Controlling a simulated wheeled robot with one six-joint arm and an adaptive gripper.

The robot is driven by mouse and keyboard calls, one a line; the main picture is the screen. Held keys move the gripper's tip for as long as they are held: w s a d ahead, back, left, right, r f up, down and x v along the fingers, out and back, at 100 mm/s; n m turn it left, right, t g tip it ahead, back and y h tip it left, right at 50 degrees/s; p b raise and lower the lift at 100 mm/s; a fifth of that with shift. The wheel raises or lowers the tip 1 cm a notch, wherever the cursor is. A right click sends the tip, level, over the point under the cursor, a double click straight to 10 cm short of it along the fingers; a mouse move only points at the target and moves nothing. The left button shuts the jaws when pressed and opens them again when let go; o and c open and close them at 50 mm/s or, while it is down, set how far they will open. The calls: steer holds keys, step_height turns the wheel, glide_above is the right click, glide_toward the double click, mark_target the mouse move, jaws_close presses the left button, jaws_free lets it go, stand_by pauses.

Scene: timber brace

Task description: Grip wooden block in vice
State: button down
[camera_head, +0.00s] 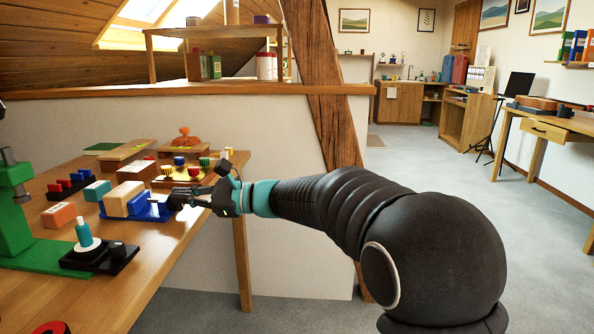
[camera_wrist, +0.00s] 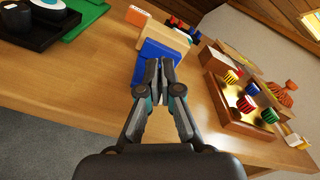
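The wooden block (camera_head: 122,198) is a pale block standing at the blue vice (camera_head: 150,211) on the workbench. In the wrist view the block (camera_wrist: 168,36) lies just beyond the blue vice (camera_wrist: 152,50). I cannot tell whether the jaws touch the block. A short grey vice screw (camera_head: 154,205) points from the vice toward my gripper. My gripper (camera_head: 174,201) is at the near right end of the vice. In the wrist view my gripper (camera_wrist: 160,62) has its fingers drawn together in front of the blue body. Whether a handle is between the fingertips is hidden.
An orange-and-white block (camera_head: 59,215) and a teal block (camera_head: 97,190) stand left of the vice. A green press (camera_head: 14,215) and black tray (camera_head: 98,258) are nearer. A wooden rack with coloured knobs (camera_head: 183,173) stands close behind my gripper. Bare bench (camera_head: 160,245) lies in front.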

steer(key=d, duration=0.5)
steer(key=shift+s+d+r+b, duration=0.2)
steer(key=shift+s+d+b, duration=0.15)
steer(key=shift+d+b, duration=0.05)
steer(key=shift+s+a+f+n+b, duration=0.1)
steer(key=shift+a+f+n+b, duration=0.1)
steer(key=shift+a+n+b, duration=0.85)
steer(key=shift+s+a+f+n+b, duration=0.1)
steer(key=shift+a+f+n+b, duration=0.1)
steer(key=shift+a+n+b, duration=0.8)
steer(key=shift+a+f+n+b, duration=0.2)
steer(key=shift+a+n+b, duration=0.8)
steer(key=shift+n+b, duration=0.05)
steer(key=shift+w+d+f, duration=0.1)
steer(key=shift+w+f, duration=0.15)
steer(key=shift+w, duration=0.05)
